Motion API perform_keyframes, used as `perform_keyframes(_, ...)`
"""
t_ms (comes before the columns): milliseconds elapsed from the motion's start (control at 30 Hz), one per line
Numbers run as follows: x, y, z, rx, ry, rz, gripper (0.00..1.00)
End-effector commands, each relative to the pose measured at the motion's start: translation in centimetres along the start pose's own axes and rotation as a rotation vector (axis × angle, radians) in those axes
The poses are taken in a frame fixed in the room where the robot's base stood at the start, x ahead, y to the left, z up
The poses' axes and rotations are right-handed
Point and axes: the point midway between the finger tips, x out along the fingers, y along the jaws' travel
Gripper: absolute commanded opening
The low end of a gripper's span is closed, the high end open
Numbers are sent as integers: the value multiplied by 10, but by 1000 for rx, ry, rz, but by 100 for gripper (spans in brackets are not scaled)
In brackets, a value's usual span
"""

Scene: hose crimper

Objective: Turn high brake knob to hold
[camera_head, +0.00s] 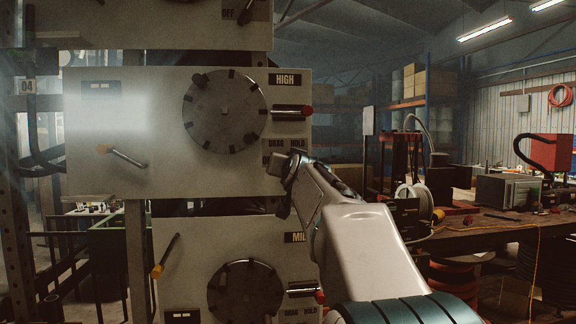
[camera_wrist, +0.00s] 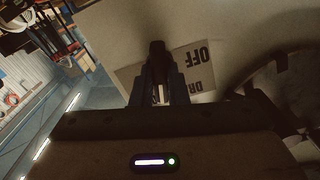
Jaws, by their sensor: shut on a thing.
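The high panel (camera_head: 165,165) is the pale box with the HIGH label (camera_head: 285,79), and a DRAG / HOLD label (camera_head: 277,144) on its right side. My gripper (camera_head: 286,172) is at the panel's lower right edge, just below that label. In the wrist view my gripper (camera_wrist: 160,88) is shut on a dark knob (camera_wrist: 157,48), taken to be the high brake knob. The label behind it shows OFF and part of DRAG upside down; the rest is covered by the fingers. My gripper hides the knob in the head view, and its setting cannot be read.
A round dark dial (camera_head: 225,110) and a red-tipped lever (camera_head: 292,111) are above my gripper. An orange-tipped handle (camera_head: 122,155) is at left. The MID panel (camera_head: 205,258) is below. A cluttered workbench (camera_head: 500,222) stands at right.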

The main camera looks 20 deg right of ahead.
Motion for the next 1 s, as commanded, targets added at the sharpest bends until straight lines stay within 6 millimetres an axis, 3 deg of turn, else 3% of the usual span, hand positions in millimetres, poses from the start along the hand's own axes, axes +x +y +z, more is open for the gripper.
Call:
perform_keyframes(400,0,0,0,225,-1,1,0)
perform_keyframes(1000,0,0,1,271,-1,0,0)
